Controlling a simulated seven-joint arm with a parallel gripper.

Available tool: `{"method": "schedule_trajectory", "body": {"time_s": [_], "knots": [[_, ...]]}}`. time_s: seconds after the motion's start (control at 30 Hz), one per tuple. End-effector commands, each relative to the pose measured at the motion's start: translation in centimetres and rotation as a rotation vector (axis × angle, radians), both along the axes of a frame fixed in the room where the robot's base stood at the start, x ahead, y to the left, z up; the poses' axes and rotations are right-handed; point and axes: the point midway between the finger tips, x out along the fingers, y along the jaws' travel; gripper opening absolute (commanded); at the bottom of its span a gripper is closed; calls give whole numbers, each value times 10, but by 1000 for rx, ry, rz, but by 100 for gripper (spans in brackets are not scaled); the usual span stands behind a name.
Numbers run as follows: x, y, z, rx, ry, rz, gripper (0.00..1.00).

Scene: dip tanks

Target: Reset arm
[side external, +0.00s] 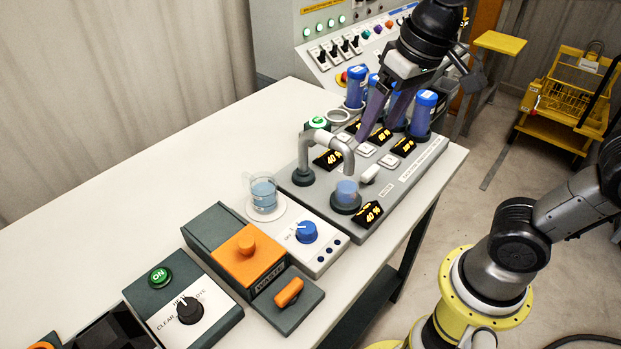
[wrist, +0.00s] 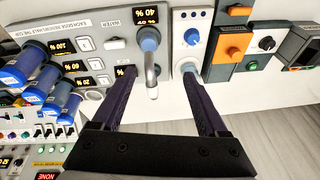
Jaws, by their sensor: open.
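My gripper (side external: 379,122) hangs open and empty above the grey dispenser panel (side external: 413,178), between the blue cylinders and the bent metal tap. In the wrist view its two dark purple fingers (wrist: 158,78) are spread wide with nothing between them but part of the tap (wrist: 153,78) and the table below. A clear beaker of pale blue liquid (side external: 263,194) stands on the white unit with a blue knob (side external: 306,232), left of the tap and apart from my gripper.
Blue cylinders (side external: 424,112) stand close around my gripper, partly hidden by it. A waste box with an orange lid (side external: 248,255) and a control box with a green button (side external: 160,277) sit nearer. The table's left part (side external: 190,165) is clear.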

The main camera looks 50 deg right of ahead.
Motion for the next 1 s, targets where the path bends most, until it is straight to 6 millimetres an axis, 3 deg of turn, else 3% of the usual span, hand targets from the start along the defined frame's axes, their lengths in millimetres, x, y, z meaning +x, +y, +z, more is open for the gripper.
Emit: {"method": "schedule_trajectory", "body": {"time_s": [0.1, 0.33, 0.47, 1.0], "knots": [[-39, -24, -2, -12, -98, -16, 76], [-87, -40, -33, -70, -204, 50, 76], [-91, -40, -49, -98, -199, 121, 76], [-89, -40, -46, -104, -209, 136, 76]]}}
